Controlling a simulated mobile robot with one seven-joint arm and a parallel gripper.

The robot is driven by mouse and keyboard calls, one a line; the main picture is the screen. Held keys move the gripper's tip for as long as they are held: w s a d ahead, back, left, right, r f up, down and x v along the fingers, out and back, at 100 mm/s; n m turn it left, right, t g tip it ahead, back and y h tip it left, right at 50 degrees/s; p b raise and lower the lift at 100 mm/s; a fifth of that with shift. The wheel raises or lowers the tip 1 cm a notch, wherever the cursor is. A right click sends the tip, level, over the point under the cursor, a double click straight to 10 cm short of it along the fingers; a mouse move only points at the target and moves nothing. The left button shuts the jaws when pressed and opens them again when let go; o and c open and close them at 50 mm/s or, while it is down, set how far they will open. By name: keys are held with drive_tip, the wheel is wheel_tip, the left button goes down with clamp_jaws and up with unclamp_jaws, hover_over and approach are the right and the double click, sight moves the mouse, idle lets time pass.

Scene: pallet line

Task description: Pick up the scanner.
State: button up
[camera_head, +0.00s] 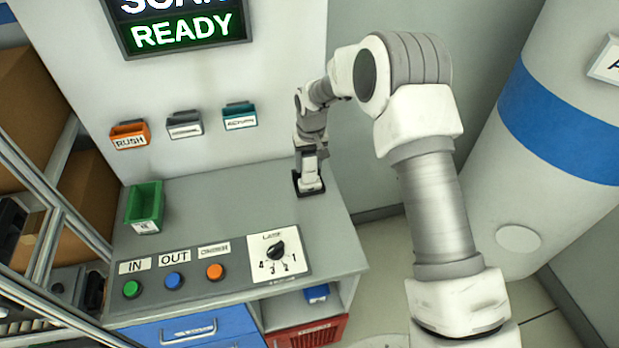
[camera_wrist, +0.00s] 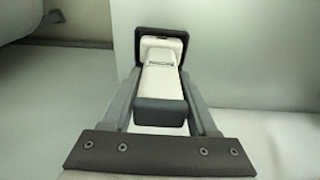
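The scanner (camera_wrist: 160,82) is pale with a dark front end and stands in a dark cradle (camera_head: 310,190) at the back right of the grey bench. My gripper (camera_head: 308,168) is down at the scanner. In the wrist view, the two grey fingers of my gripper (camera_wrist: 160,98) lie on either side of the scanner, very near its sides. I cannot tell whether they touch it. In the head view my gripper and wrist hide most of the scanner.
The bench (camera_head: 215,215) is bare around the cradle. A green bin (camera_head: 145,205) stands at its left. A panel (camera_head: 278,255) with a dial and several buttons lies along the front. Small bins (camera_head: 185,124) hang on the wall behind. A large white and blue cylinder (camera_head: 560,120) stands at right.

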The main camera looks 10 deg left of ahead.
clamp_jaws()
drive_tip(key=shift+r, duration=0.25)
